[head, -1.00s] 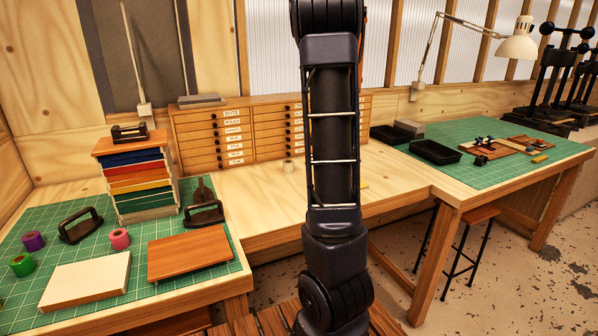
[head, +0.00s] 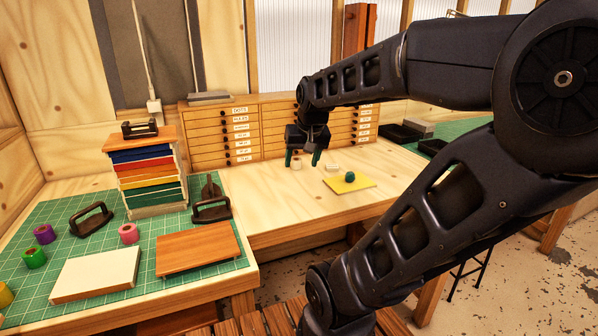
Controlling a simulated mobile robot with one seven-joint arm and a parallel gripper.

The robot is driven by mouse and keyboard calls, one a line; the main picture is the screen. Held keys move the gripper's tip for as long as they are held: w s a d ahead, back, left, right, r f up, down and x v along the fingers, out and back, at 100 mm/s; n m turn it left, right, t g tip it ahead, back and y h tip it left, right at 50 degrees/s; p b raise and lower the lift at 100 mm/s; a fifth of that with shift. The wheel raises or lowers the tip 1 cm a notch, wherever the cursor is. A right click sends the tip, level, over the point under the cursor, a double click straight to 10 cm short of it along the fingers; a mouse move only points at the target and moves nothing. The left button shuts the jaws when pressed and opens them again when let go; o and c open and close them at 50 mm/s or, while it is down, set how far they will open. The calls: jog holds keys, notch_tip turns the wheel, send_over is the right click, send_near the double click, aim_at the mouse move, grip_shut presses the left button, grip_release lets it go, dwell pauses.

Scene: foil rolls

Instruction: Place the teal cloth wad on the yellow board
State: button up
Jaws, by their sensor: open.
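The yellow board (head: 346,187) lies flat on the pale wooden bench in the head view. A small round dark teal wad (head: 350,176) appears to rest on it, near its middle. My gripper (head: 302,161) points down over the bench, to the left of the wad and apart from it. Its two fingers are spread and I see nothing held.
A small pale block (head: 332,167) lies behind the yellow board. A labelled drawer cabinet (head: 215,140) stands along the back. The left green mat (head: 85,225) carries coloured rolls, a stack of boards (head: 148,175) and tools. The bench front left of the board is clear.

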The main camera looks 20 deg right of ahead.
jog(key=s+a+n, duration=0.2)
jog(key=s+a, duration=0.1)
jog(key=s, duration=0.3)
jog(key=shift+a+f, duration=0.2)
jog(key=shift+f, duration=0.05)
dwell(1.0)
